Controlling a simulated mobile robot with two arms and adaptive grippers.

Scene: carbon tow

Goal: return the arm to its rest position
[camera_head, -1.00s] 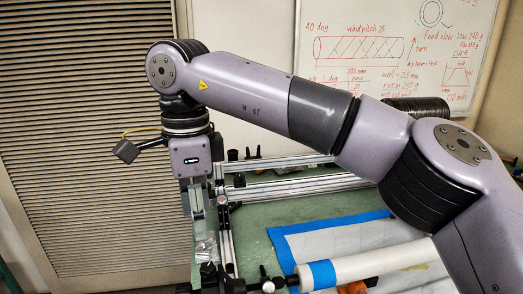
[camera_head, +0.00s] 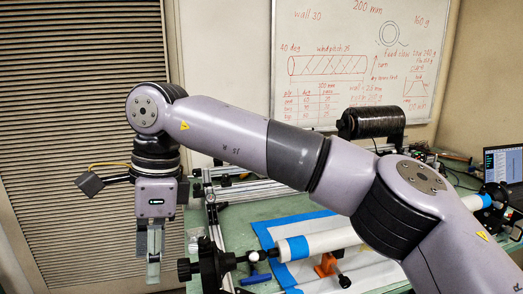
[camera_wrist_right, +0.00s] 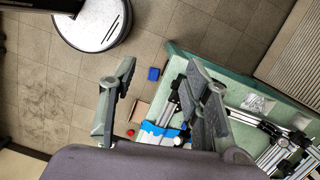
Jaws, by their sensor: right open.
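My right arm (camera_head: 235,128) reaches across the head view from the lower right to the upper left, with its wrist bent downward. My right gripper (camera_head: 153,270) hangs pointing down at the left, beside the green table's left end and in front of the slatted shutter. In the right wrist view the gripper (camera_wrist_right: 162,66) has its two fingers well apart, with nothing between them. The table edge and tiled floor show below it. My left gripper is not in view.
The green table (camera_head: 240,215) carries a winding frame, a white tube (camera_head: 325,241) with blue tape, and an orange stand (camera_head: 327,265). A dark spool (camera_head: 372,122) and a laptop (camera_head: 503,164) stand behind.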

